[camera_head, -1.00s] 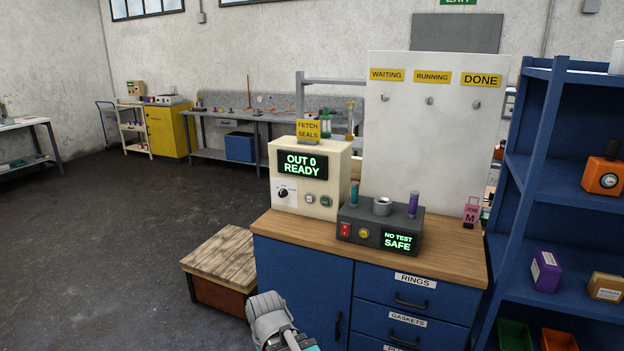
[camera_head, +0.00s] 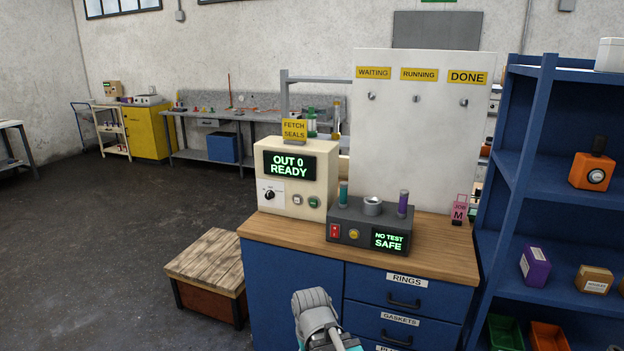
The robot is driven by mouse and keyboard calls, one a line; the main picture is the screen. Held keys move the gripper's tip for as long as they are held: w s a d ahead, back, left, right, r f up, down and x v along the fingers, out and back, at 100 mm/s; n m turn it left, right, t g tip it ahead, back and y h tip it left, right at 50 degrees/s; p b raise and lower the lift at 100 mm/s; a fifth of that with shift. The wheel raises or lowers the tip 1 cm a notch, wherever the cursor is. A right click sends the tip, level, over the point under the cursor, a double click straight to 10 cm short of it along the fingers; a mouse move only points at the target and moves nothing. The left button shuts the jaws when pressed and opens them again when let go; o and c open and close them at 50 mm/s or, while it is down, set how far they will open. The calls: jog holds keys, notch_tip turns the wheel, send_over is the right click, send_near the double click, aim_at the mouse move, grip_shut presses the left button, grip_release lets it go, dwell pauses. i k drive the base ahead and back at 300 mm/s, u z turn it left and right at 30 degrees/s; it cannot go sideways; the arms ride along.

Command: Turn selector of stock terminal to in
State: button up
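The stock terminal (camera_head: 297,177) is a cream box at the left of the wooden-topped blue cabinet. Its screen (camera_head: 290,165) reads "OUT 0 READY". The selector (camera_head: 269,195) is a small black knob on a white plate at the lower left of its front; its exact setting is too small to read. Beside it are a whitish button (camera_head: 297,200) and a green button (camera_head: 313,202). My arm shows at the bottom centre as a grey and teal part, in front of the cabinet and below the terminal, apart from it. The gripper fingers cannot be made out.
A dark tester (camera_head: 368,226) reading "NO TEST SAFE" stands right of the terminal on the worktop (camera_head: 440,252). A white board (camera_head: 425,140) with hooks rises behind. A blue shelf (camera_head: 520,125) stands at right, a wooden-topped crate (camera_head: 206,262) at left. Open floor lies further left.

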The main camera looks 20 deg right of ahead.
aim_at(270, 194)
jog(key=z, duration=0.2)
jog(key=i, duration=1)
jog(key=z, duration=0.05)
